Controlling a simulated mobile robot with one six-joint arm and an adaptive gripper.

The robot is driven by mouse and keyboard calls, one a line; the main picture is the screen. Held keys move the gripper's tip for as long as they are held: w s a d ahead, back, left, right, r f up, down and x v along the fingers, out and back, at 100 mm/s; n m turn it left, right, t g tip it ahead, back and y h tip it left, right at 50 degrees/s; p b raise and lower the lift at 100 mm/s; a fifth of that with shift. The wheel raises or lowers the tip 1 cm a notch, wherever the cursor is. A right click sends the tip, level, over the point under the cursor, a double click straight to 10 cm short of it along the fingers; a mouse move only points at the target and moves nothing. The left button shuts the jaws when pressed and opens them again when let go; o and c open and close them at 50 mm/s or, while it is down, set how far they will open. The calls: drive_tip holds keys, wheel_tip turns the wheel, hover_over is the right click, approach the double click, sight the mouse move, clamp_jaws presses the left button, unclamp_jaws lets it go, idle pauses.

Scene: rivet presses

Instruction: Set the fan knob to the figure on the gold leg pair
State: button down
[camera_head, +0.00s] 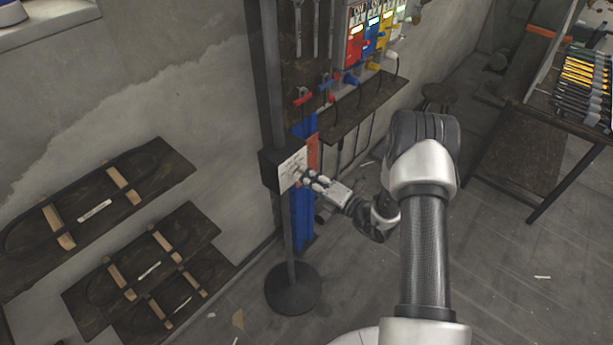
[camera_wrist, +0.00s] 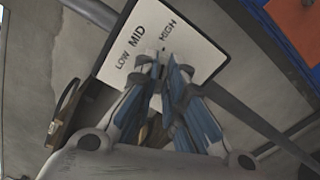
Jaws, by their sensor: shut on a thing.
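The fan control box (camera_head: 268,172) is mounted on a dark pole, with a pale label plate (camera_head: 290,163) facing my arm. In the wrist view the plate (camera_wrist: 186,27) reads LOW, MID and HIGH, from left to right. My gripper (camera_head: 305,179) is at the front of the plate. In the wrist view its blue-padded fingers (camera_wrist: 164,78) are closed together below the words, shut on the knob. The fingers hide the knob, so its setting cannot be read; a small dark mark shows between MID and HIGH. I cannot make out a gold leg pair or its figure.
The pole stands on a round black base (camera_head: 292,289). Behind are red, blue and yellow presses (camera_head: 373,28) above a brown shelf (camera_head: 352,106). Dark boards with belts (camera_head: 95,200) lean at the left. A rack (camera_head: 583,82) stands at the right. Open floor lies between.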

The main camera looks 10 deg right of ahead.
drive_tip(key=c, duration=1.7)
unclamp_jaws()
drive_tip(key=v, duration=1.2)
drive_tip(key=shift+a, duration=0.1)
